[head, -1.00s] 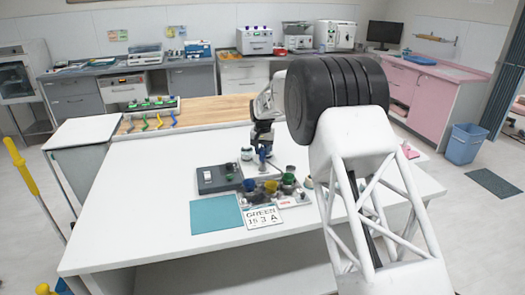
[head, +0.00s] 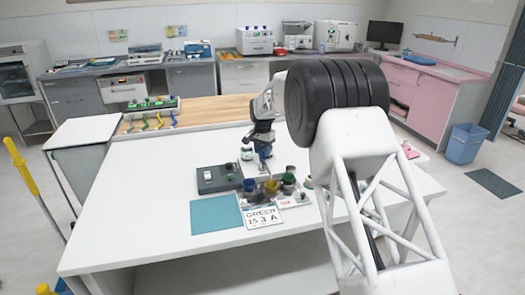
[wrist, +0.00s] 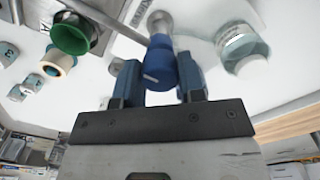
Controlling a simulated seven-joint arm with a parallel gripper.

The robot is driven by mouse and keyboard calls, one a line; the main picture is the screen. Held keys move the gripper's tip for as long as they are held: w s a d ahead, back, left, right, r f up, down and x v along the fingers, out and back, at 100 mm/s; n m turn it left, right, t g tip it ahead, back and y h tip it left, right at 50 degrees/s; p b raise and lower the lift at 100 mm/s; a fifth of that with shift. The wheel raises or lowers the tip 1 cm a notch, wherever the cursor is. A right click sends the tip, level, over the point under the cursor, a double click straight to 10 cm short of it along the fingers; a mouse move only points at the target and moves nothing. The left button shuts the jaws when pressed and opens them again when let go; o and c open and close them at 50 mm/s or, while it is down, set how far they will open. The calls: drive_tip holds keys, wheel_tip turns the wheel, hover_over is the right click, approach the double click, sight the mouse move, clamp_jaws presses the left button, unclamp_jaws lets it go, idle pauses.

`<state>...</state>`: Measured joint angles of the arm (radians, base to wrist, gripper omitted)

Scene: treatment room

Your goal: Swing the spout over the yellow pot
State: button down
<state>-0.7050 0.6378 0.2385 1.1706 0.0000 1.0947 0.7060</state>
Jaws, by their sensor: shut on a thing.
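My gripper (wrist: 151,84) is shut on a blue knob (wrist: 160,62) with a grey metal top. A thin grey spout-like rod (wrist: 112,20) runs from beside the knob to the upper left in the wrist view. In the head view my gripper (head: 263,148) is just behind the pots. The yellow pot (head: 271,187) stands between a blue pot (head: 249,185) on its left and a green pot (head: 288,180) on its right. The green pot also shows in the wrist view (wrist: 72,36). Where the spout's tip lies over the pots cannot be told.
A dark control box (head: 219,178) stands left of the pots. A teal mat (head: 215,215) and a lettered card (head: 263,217) lie in front. A white jar with a teal band (wrist: 240,45) stands close beside my gripper. The table's left part is clear.

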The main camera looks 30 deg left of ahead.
drive_tip(key=c, duration=0.7)
unclamp_jaws()
drive_tip(key=shift+r, duration=3.9)
drive_tip(key=shift+d+r, duration=0.1)
